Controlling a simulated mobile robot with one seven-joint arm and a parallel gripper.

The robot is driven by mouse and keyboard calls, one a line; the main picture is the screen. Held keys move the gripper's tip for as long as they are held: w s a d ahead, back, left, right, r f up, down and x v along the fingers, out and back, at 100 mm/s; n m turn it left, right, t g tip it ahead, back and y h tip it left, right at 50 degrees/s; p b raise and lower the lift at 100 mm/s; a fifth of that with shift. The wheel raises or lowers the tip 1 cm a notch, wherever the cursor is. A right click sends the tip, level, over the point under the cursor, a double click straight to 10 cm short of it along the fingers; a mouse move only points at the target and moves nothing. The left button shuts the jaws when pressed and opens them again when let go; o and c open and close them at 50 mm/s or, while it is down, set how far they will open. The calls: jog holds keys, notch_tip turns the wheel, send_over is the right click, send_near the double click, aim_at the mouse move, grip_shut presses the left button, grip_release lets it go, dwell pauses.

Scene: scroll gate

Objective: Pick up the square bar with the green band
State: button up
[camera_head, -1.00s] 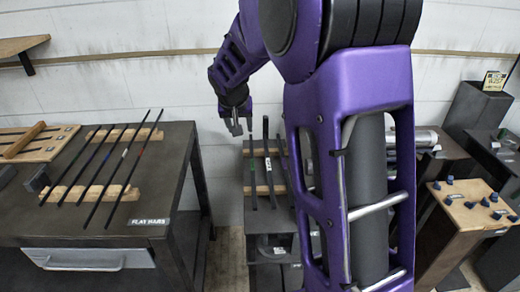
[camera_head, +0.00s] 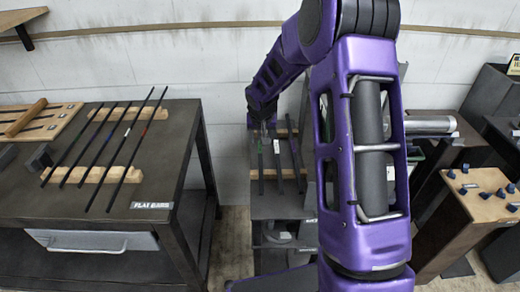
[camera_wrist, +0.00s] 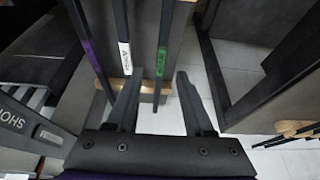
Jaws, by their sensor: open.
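The dark bar with the green band (camera_wrist: 162,62) lies in the wrist view with its near end between my open fingertips in the picture. In the head view this bar (camera_head: 260,165) is the leftmost on the middle bench. My gripper (camera_wrist: 156,78) is open and empty; in the head view it hangs (camera_head: 262,125) over the far end of that bench, partly hidden. I cannot tell its exact height above the bar. A bar with a white band (camera_wrist: 124,55) lies left of it, and one with a purple band (camera_wrist: 90,55) further left.
The bars rest on a wooden support (camera_wrist: 150,87). A left table (camera_head: 190,125) labelled FLAT BARS holds several long bars on wooden rests. A pedestal with blue knobs (camera_head: 480,190) stands at the right. My arm hides part of the middle bench.

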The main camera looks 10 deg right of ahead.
aim_at(260, 147)
jog(key=shift+w+x, duration=0.15)
jog(key=shift+x, duration=1.35)
jog(key=shift+w+x, duration=0.15)
jog(key=shift+x, duration=1.35)
jog(key=shift+r, duration=0.1)
grip_shut()
jog(key=shift+r, duration=0.1)
